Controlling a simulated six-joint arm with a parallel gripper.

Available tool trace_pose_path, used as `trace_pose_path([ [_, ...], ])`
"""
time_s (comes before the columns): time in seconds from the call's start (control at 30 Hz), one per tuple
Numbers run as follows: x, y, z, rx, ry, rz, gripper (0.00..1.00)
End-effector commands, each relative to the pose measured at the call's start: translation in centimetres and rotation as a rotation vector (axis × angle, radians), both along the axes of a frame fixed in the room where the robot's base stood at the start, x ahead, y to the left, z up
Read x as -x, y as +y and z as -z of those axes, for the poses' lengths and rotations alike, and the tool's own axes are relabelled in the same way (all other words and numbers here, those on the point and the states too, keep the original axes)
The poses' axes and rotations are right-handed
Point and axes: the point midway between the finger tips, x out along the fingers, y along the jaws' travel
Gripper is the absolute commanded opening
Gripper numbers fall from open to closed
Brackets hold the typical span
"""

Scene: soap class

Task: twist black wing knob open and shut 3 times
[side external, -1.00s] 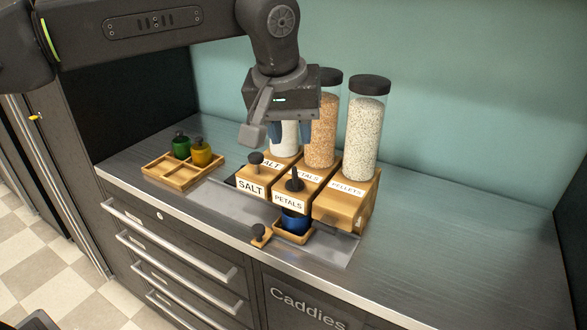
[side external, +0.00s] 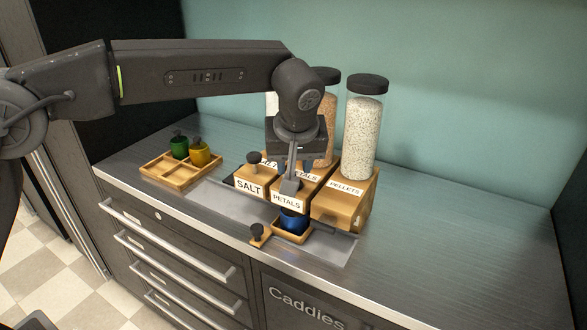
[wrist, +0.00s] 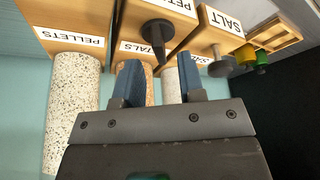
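The black wing knob (wrist: 157,30) sits on top of the wooden PETALS dispenser (wrist: 168,8); its pointed end shows in the wrist view. In the side view the gripper hides the knob, and the PETALS block (side external: 287,199) shows below. My gripper (wrist: 159,62) is open, with its two blue fingers apart and nothing between them. In the wrist view the knob lies just past the fingertips, lined up with the gap. In the side view my gripper (side external: 290,185) points down over the PETALS block; I cannot tell whether it touches the knob.
The SALT dispenser (side external: 249,188) with a round dark knob stands close at left, the PELLETS dispenser (side external: 338,208) with its tall jar close at right. A blue cup (side external: 294,222) sits below PETALS. A wooden tray (side external: 180,183) holds green and yellow bottles. The right counter is clear.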

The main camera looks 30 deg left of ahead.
Motion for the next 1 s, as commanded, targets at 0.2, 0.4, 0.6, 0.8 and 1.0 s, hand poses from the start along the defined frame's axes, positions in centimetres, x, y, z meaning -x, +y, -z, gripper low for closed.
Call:
trace_pose_path([
  [0.2,-0.7,0.5,2.1,0.0,0.0,-0.001,0.36],
  [0.4,-0.8,0.6,2.5,0.0,0.0,0.0,0.36],
  [0.6,-0.8,0.6,2.4,0.0,0.0,0.0,0.31],
  [0.8,-0.8,0.6,2.4,0.001,-0.001,0.0,0.12],
  [1.0,-0.8,0.6,2.4,0.001,-0.001,0.0,0.0],
])
